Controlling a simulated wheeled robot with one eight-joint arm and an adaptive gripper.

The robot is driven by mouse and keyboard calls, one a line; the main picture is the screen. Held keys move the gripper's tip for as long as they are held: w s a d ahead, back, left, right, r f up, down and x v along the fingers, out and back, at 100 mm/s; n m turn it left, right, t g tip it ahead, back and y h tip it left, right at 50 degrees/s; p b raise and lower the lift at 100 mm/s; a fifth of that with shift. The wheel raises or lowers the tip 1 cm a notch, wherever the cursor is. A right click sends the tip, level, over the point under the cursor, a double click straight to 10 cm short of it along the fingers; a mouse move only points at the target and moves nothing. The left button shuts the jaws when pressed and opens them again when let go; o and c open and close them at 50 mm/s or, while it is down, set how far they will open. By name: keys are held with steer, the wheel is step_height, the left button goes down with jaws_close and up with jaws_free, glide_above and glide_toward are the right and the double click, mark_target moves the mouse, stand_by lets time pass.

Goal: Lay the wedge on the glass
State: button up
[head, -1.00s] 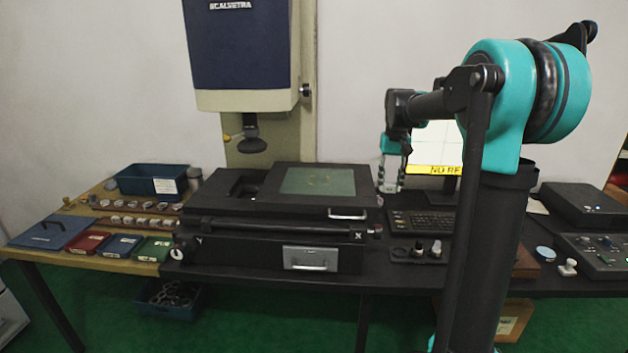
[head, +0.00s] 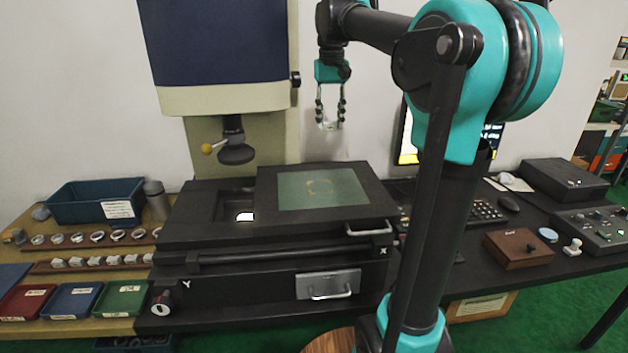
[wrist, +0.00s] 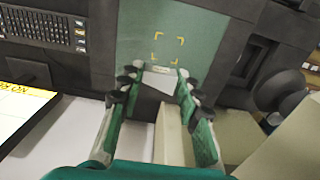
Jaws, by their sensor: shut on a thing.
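The glass (head: 300,188) is a green plate set in the top of the dark measuring stage, with a small yellow corner-bracket mark at its middle. It also shows in the wrist view (wrist: 194,28). My gripper (head: 329,120) is above and behind the glass in the head view, pointing down. In the wrist view my gripper (wrist: 155,80) is shut on a small pale, flat-faced piece, the wedge (wrist: 160,83). The wedge also shows small and light between the fingertips in the head view (head: 328,125). It is held clear of the glass.
The optical head (head: 236,153) of the measuring machine hangs left of the glass. A keyboard (head: 474,214) and a monitor stand at the right. Rows of rings and blocks, coloured boxes and a blue bin (head: 95,203) are on the left. The glass is bare.

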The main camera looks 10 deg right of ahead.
mark_target(330, 131)
step_height(330, 131, down, 19)
steer(key=shift+r, duration=0.2)
stand_by(0.3)
steer(key=o, duration=1.2)
steer(key=shift+f, duration=0.1)
steer(key=shift+o, duration=0.2)
step_height(330, 131, up, 12)
steer(key=shift+r, duration=0.15)
